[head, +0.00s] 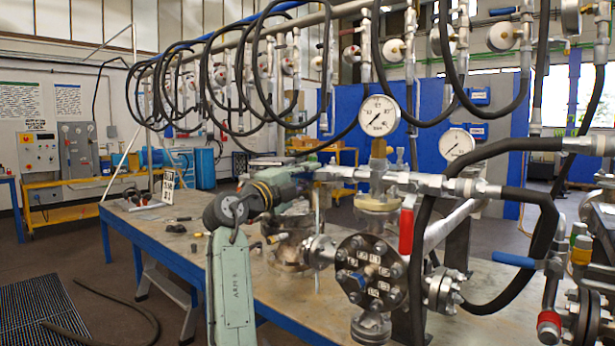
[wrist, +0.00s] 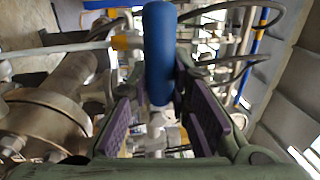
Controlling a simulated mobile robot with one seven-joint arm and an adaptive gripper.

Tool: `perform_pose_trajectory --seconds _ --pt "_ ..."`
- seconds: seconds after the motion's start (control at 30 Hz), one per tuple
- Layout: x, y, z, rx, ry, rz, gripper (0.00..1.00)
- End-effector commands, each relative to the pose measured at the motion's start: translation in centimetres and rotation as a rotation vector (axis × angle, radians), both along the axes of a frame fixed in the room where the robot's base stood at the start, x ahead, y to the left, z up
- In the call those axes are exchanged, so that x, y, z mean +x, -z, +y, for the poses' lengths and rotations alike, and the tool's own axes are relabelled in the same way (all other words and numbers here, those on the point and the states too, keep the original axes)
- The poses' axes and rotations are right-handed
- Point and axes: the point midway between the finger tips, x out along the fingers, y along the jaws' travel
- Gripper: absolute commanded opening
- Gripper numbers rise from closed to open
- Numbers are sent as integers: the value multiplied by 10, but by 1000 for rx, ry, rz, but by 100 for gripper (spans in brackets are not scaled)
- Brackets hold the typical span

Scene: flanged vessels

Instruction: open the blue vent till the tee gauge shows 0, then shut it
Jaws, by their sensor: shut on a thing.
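In the wrist view a blue handle (wrist: 159,50), which I take to be the blue vent's, stands upright between the purple pads of my gripper (wrist: 157,88). The jaws are shut on it. Pale pipe fittings show behind it. In the head view my green arm reaches up to the fittings left of the tee, and my fingers and the held handle cannot be made out. The tee gauge (head: 380,115), a white round dial, stands upright above the tee; its dark needle is off to one side, too small to read exactly.
A second gauge (head: 457,144) is to the right. A red lever (head: 406,230) hangs below the pipe, and another blue lever (head: 512,259) is at the right. A bolted flange (head: 371,272) faces forward. Black hoses loop overhead.

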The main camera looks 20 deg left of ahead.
Motion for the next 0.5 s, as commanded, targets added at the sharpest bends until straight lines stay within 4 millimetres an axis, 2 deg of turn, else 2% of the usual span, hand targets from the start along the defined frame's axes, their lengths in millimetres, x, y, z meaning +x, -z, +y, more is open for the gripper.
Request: perform_pose_trajectory --seconds 0.2,0.23,0.5 --pt "0 -2 0 2 -2 -4 0" --pt "0 -2 0 2 -2 -4 18" --pt "0 -1 0 2 0 -2 36"
